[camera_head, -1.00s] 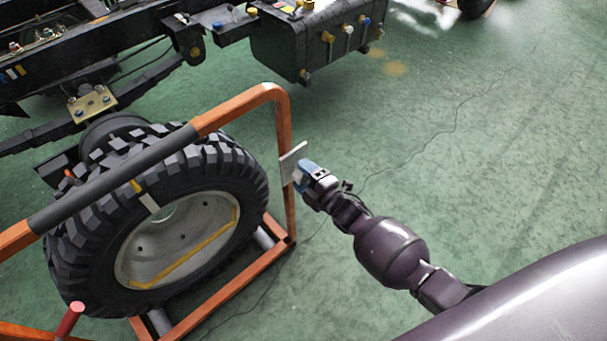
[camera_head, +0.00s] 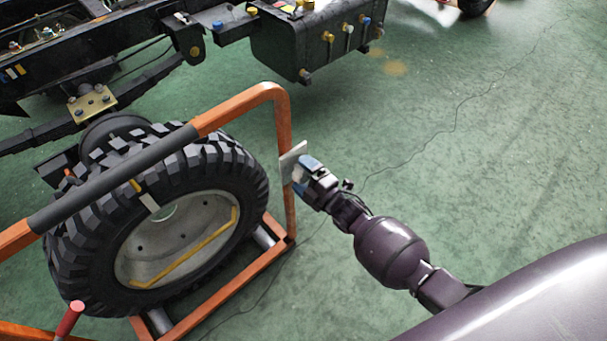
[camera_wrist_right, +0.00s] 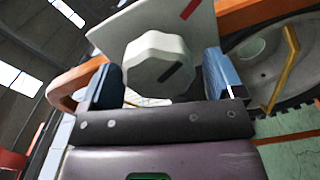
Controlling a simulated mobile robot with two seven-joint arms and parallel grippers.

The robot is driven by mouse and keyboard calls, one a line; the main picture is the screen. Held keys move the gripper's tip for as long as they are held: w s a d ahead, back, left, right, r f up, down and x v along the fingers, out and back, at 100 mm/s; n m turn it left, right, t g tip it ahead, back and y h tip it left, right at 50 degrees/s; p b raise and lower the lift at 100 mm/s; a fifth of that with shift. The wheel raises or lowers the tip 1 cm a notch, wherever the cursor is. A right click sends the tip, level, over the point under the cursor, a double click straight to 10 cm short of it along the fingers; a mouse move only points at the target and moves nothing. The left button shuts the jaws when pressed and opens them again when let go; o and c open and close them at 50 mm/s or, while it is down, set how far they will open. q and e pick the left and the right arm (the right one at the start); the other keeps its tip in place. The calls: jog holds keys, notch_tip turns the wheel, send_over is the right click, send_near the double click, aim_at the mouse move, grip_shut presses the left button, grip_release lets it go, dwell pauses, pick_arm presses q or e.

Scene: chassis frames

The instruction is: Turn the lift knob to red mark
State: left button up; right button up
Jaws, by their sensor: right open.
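The pale, many-sided lift knob (camera_wrist_right: 150,52) sits on a grey plate (camera_wrist_right: 130,30), which also shows edge-on in the head view (camera_head: 291,160). A dark line on the knob's face lies off its centre, toward the lower right. The red mark (camera_wrist_right: 190,9) is a short stripe on the plate, above and right of the knob. My right gripper (camera_wrist_right: 162,80) is open, with one blue finger on each side of the knob. A gap shows beside the knob on the right; contact on the left is unclear. In the head view the right gripper (camera_head: 301,178) is at the plate. My left gripper is out of view.
The plate is fixed to an orange frame (camera_head: 284,130) that stands around a big tyre (camera_head: 75,235). A red-handled lever (camera_head: 70,318) is at the lower left. A dark truck chassis (camera_head: 110,40) is behind. Green floor to the right is clear except for a thin cable or crack.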

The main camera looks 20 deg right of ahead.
jog(key=p+v, duration=0.2)
jog(key=v, duration=0.8)
jog(key=shift+s, duration=0.4)
jog(key=shift+d, duration=0.15)
